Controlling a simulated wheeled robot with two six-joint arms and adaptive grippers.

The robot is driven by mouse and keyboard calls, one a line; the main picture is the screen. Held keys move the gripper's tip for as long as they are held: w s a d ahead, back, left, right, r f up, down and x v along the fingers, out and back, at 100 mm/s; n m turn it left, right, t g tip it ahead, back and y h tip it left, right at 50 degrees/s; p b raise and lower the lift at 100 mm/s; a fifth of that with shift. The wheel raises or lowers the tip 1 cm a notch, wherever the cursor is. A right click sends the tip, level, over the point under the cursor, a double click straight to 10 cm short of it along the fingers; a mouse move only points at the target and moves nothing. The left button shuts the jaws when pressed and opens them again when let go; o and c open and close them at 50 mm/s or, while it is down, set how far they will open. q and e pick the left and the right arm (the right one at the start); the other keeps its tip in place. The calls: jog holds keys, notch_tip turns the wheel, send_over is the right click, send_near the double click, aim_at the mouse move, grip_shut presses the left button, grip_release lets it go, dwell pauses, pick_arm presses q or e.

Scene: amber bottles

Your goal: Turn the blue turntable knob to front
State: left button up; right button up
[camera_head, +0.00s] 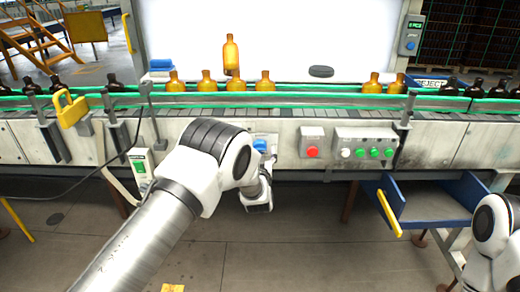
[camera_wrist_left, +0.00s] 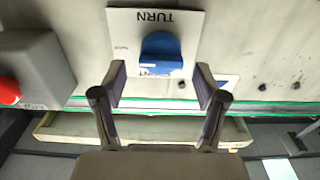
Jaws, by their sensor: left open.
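The blue turntable knob (camera_head: 260,146) sits on a pale plate on the front of the conveyor, partly covered by my left wrist in the head view. In the left wrist view the knob (camera_wrist_left: 161,48) shows larger, on a plate (camera_wrist_left: 125,30) marked TURN, which appears upside down. A small white mark shows on the knob's lower edge there. My left gripper (camera_wrist_left: 160,82) is open and empty, its two fingers spread on either side below the knob, apart from it. My right arm shows at the right edge, but its gripper is out of view.
A red button box (camera_head: 311,142) and a panel of white and green buttons (camera_head: 364,147) are right of the knob. Amber bottles (camera_head: 236,82) line the conveyor behind green rails (camera_head: 320,88). A blue chute (camera_head: 430,187) with a yellow handle juts out at right.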

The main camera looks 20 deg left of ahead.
aim_at(260, 148)
pick_arm(q)
jog(key=x, duration=0.3)
jog(key=shift+f, duration=0.15)
jog(key=shift+s, duration=0.15)
jog(key=c, duration=1.1)
jog(key=shift+c, duration=0.2)
